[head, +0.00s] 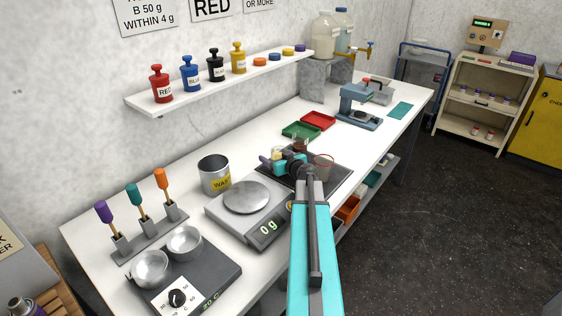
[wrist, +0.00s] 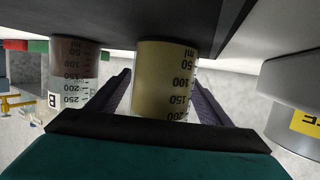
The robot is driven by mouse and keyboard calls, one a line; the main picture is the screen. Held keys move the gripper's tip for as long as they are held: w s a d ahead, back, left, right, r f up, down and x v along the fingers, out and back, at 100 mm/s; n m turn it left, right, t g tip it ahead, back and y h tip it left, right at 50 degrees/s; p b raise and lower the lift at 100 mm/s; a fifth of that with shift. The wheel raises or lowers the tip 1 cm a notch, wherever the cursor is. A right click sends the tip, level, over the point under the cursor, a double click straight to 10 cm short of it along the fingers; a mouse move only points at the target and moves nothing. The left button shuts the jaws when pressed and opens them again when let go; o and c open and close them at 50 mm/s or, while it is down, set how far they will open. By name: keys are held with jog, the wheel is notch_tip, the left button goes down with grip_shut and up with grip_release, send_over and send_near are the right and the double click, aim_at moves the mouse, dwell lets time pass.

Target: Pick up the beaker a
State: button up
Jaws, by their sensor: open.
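A beaker with pale yellow contents (wrist: 165,75) stands between the two fingers of my gripper (wrist: 163,88) in the wrist view, which looks upside down. The fingers are open on either side of it, and I see a gap at the left. Its letter label does not show, so I cannot read whether it is A. A second beaker with brown contents, marked B (wrist: 72,82), stands to the left, outside the fingers. In the head view my gripper (head: 276,163) is over the dark mat, partly hiding the yellowish beaker (head: 278,153).
A scale (head: 265,232) reading 0 g and a grey waste can (head: 214,174) are close on the left. Green (head: 301,130) and red (head: 318,120) trays lie behind.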

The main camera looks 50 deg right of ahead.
aim_at(276, 150)
dwell(0.4)
jog(key=c, duration=1.3)
jog(key=shift+r, duration=0.4)
jog(key=shift+r+b, duration=0.8)
jog(key=shift+r, duration=0.5)
jog(key=shift+s+a+r+b, duration=0.2)
jog(key=shift+s+b, duration=0.65)
jog(key=shift+s, duration=1.6)
jog(key=shift+s+r+b, duration=0.25)
jog(key=shift+s+b, duration=0.65)
jog(key=shift+s, duration=1.55)
jog(key=shift+s+a+r+b, duration=0.2)
jog(key=shift+s+b, duration=0.65)
jog(key=shift+s, duration=1.6)
jog(key=shift+s+d+r, duration=0.15)
jog(key=shift+s+d, duration=0.15)
jog(key=shift+s, duration=0.2)
